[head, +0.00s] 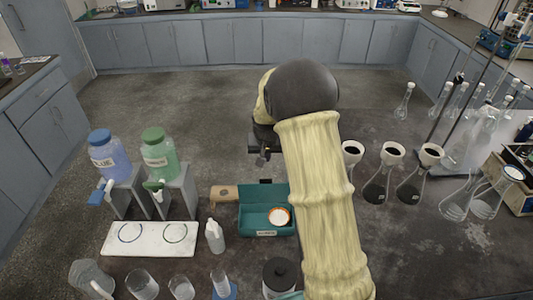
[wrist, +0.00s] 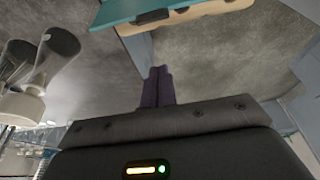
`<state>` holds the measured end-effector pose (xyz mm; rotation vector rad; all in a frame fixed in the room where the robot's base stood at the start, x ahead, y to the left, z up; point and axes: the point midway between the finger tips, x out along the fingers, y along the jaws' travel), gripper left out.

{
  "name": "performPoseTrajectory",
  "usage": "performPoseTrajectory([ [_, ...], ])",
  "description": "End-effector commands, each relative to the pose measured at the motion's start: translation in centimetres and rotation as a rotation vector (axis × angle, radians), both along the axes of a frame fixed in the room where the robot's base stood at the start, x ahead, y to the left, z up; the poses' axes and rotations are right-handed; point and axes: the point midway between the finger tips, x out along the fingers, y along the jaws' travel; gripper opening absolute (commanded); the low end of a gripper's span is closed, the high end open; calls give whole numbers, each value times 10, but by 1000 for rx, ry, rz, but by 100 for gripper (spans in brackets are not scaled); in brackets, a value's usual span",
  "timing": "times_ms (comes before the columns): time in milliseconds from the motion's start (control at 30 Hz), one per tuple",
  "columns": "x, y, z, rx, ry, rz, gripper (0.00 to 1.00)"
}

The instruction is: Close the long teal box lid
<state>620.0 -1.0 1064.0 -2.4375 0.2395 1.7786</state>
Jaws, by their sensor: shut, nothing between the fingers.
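The teal box (head: 267,233) stands on the bench in the head view, left of my arm. Its lid (head: 252,193) appears raised at the back, with a small dark handle on its upper edge. A round white dish with an orange rim (head: 279,216) lies inside the box. In the wrist view a teal edge, seemingly the lid (wrist: 130,10), shows at the top with the dark handle (wrist: 166,17). My gripper (wrist: 158,72) is shut and empty, apart from the teal edge. In the head view my gripper (head: 262,158) is beyond the lid, partly hidden by my arm.
A wooden piece (head: 224,194) lies left of the box. A white bottle (head: 214,236) and a white tray (head: 120,247) stand nearby at left. Flasks with funnels (head: 391,155) stand right of my arm. A dark-lidded jar (head: 281,273) stands in front.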

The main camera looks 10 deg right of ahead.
Motion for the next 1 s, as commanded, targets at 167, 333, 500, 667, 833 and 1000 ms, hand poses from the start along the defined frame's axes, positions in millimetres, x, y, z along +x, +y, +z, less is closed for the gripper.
performPoseTrajectory([
  [167,8,-2,-26,0,4,0,0],
  [333,16,-3,-50,0,2,0,0],
  [500,7,0,-57,0,1,3,0],
  [667,-11,1,-58,0,1,-2,0],
  [833,-20,0,-60,1,0,-5,0],
  [1000,-20,1,-60,0,-1,-5,0],
])
